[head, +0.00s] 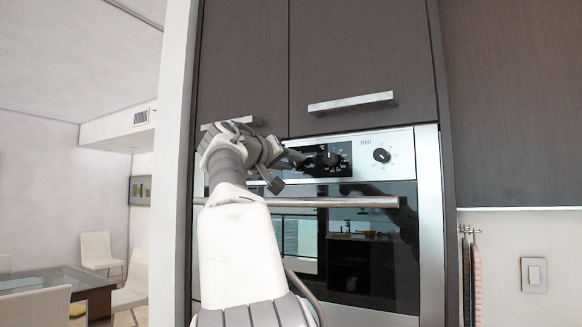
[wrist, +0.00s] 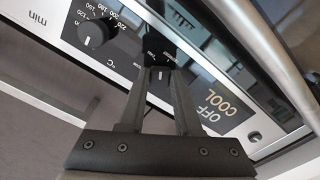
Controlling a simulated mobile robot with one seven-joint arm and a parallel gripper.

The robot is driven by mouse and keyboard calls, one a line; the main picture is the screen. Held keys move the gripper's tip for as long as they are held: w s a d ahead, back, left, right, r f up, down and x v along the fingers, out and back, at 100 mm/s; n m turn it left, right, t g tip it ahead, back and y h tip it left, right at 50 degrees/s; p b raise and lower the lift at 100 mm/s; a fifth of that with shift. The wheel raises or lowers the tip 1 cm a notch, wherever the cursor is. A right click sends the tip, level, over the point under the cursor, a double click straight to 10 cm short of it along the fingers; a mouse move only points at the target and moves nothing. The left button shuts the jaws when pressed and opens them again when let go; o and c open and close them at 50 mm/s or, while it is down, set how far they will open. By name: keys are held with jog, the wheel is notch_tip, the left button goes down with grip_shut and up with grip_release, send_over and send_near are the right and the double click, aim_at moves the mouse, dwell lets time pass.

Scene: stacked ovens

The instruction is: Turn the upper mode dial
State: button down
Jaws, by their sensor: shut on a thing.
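The mode dial (wrist: 159,74) is a dark knob with a pale pointer line, on the oven's control panel. My gripper (wrist: 161,82) has one finger on each side of it and is shut on it. In the head view my gripper (head: 297,158) reaches the panel from the left, and it hides the mode dial there. The temperature dial (head: 333,159) is just right of my gripper, apart from it. In the wrist view this temperature dial (wrist: 94,34) is black with pale numbers around it.
A third knob (head: 381,155), by the word "min", sits at the panel's right. The oven's long bar handle (head: 345,202) runs below the panel. Dark cabinets with a bar handle (head: 352,103) are above. A dining table (head: 62,285) and white chairs stand at the left.

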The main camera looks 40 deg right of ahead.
jog(key=m+b, duration=0.1)
jog(key=m, duration=0.5)
jog(key=shift+w+f, duration=0.1)
jog(key=shift+m, duration=0.3)
dwell(0.3)
jog(key=c, duration=0.6)
grip_release()
jog(key=shift+a, duration=0.1)
jog(key=b+v, duration=0.5)
jog(key=v, duration=1.2)
jog(key=shift+a, duration=0.15)
